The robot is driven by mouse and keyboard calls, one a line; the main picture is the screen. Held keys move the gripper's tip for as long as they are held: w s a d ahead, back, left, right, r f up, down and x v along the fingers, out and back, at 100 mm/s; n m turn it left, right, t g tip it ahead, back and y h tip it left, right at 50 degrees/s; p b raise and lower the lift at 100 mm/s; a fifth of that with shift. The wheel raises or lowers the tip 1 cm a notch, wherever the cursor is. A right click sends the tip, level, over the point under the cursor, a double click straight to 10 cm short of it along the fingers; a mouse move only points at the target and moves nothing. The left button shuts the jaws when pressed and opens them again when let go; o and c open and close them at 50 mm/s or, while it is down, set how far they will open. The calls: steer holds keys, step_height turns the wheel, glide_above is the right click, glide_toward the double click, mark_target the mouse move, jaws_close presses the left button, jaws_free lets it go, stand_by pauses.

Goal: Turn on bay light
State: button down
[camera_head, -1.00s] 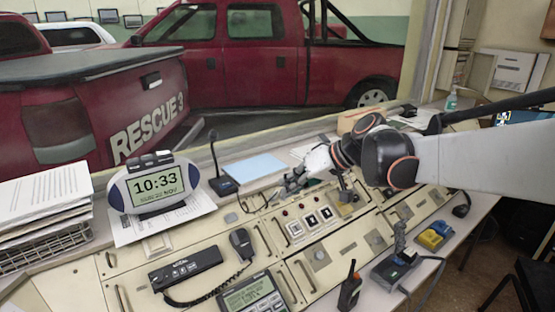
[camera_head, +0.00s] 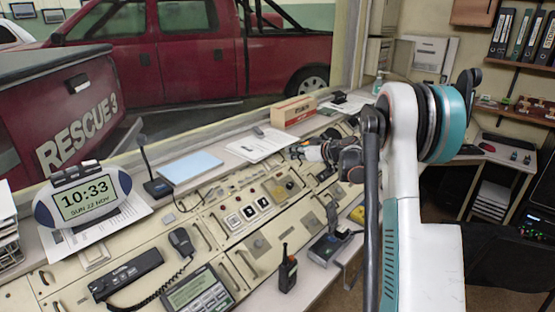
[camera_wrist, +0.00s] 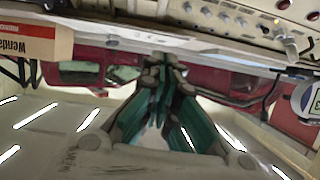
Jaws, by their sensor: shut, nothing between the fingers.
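The console (camera_head: 236,262) carries square black-and-white switches (camera_head: 249,212) in a row, with small red lights just behind them. A panel of knobs (camera_head: 289,184) lies right of these switches. I cannot read any label, so I cannot tell which control is the bay light's. My gripper (camera_head: 297,151) is above the far edge of the console, behind the knob panel and apart from the square switches. In the wrist view its fingers (camera_wrist: 165,68) are together and empty. Part of the console with small knobs (camera_wrist: 205,12) shows upside down at the top there.
A clock (camera_head: 84,197), a radio handset (camera_head: 181,242), a walkie-talkie (camera_head: 287,268) and a joystick (camera_head: 331,225) stand around the controls. Red trucks (camera_head: 200,55) are beyond.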

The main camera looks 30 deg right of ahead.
steer(key=d, duration=0.1)
steer(key=d+f, duration=0.1)
steer(key=d, duration=0.1)
steer(key=shift+w+f+t, duration=0.15)
steer(key=shift+t, duration=0.15)
steer(key=b, duration=0.3)
glide_toward(269, 159)
steer(key=w+r, duration=0.1)
steer(key=w+a+r, duration=0.1)
steer(key=w, duration=0.1)
steer(key=shift+a, duration=0.15)
steer(key=shift+w+f+b, duration=0.15)
steer(key=shift+f+b, duration=0.1)
steer(key=shift+f, duration=0.3)
steer(key=shift+w+f+b, duration=0.15)
steer(key=shift+f+b, duration=0.1)
steer(key=shift+f, duration=0.3)
steer(key=shift+w+a+f, duration=0.15)
steer(key=shift+w+f, duration=0.1)
steer(key=shift+f, duration=0.25)
steer(key=shift+f, duration=0.1)
